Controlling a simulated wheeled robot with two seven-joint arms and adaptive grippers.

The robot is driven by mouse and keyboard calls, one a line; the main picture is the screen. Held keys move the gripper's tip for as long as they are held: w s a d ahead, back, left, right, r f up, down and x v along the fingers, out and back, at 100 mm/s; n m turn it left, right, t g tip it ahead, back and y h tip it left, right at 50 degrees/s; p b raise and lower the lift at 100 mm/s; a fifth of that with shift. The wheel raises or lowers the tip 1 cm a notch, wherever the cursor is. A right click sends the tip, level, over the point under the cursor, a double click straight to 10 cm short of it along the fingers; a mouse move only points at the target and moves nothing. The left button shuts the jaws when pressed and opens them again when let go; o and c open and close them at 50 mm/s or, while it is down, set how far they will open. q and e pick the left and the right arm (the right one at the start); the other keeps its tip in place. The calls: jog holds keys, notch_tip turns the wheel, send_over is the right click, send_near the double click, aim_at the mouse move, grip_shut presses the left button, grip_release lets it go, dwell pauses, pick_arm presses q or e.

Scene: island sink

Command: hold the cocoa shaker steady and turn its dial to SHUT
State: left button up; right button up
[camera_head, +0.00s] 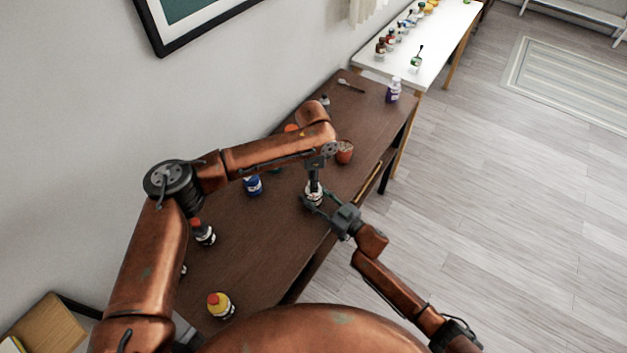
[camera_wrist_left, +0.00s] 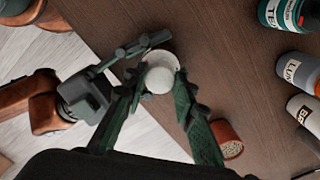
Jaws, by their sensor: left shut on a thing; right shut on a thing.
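The cocoa shaker (camera_head: 314,199) stands on the dark wooden table, small and mostly hidden between my two grippers in the head view. In the left wrist view its round white top (camera_wrist_left: 158,78) shows from above. My left gripper (camera_head: 315,186) comes down from above and is shut on the shaker's top; its fingers (camera_wrist_left: 180,92) lie on both sides of it. My right gripper (camera_head: 322,203) comes in from the right and is shut on the shaker lower down; it also shows in the left wrist view (camera_wrist_left: 142,62). I cannot read any dial marking.
A terracotta pot (camera_head: 344,152) with brown contents stands close behind the shaker. A blue jar (camera_head: 253,185), a dark bottle with a red cap (camera_head: 203,232) and a yellow bottle (camera_head: 220,305) stand left and in front. A purple-labelled bottle (camera_head: 393,90) stands at the far end.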

pick_arm(q)
jog(key=n, duration=0.6)
jog(key=shift+n, duration=0.3)
jog(key=n, duration=0.5)
jog(key=shift+r, duration=0.1)
dwell(0.4)
jog(key=o, duration=1.2)
jog(key=shift+c, duration=0.2)
notch_tip(320, 180, up, 12)
